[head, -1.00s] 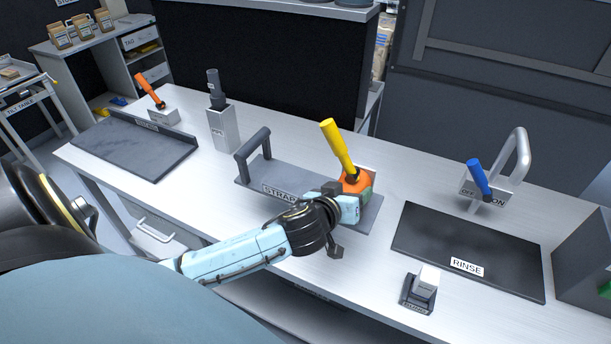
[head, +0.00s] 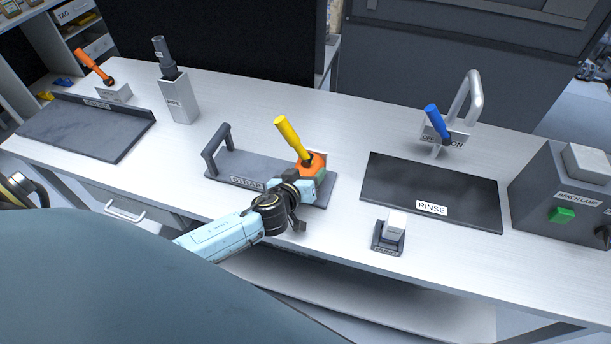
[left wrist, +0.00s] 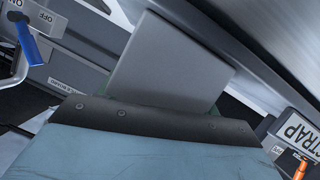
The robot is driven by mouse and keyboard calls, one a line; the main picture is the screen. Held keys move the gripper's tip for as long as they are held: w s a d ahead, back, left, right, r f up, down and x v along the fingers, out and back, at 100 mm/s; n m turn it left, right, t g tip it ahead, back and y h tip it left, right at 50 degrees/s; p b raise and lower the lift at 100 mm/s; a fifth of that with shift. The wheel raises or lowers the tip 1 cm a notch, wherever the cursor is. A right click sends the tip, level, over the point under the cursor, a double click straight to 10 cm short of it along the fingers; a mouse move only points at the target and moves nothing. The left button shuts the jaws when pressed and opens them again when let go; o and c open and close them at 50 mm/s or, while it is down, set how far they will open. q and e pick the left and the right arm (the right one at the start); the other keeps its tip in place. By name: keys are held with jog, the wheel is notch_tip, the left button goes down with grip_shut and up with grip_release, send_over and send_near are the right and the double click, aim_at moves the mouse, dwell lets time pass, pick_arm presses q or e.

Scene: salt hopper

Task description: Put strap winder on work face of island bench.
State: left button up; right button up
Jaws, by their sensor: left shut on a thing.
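What I take for the strap winder (head: 311,163) is an orange body with a tilted yellow handle. It is at the right end of the dark plate labelled STRAP (head: 228,172) on the island bench (head: 330,115). My left gripper (head: 312,184) is shut at the lower front of the orange body and partly hides it. Whether the winder touches the plate cannot be told. In the left wrist view a flat grey piece (left wrist: 170,62) stands just beyond the gripper's edge; the fingertips are hidden. My right gripper is out of view.
The STRAP plate has an arched handle (head: 212,145) at its left. To the right are a dark RINSE mat (head: 425,185), a blue-handled tap (head: 437,125), a small holder (head: 389,235) and a lamp box (head: 560,195). Bare bench lies between plate and mat.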

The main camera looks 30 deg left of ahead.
pick_arm(q)
jog(key=shift+f, duration=0.15)
jog(key=shift+f, duration=0.15)
jog(key=o, duration=1.4)
jog(key=shift+r, duration=0.2)
jog(key=v, duration=1.2)
jog(key=shift+f, duration=0.1)
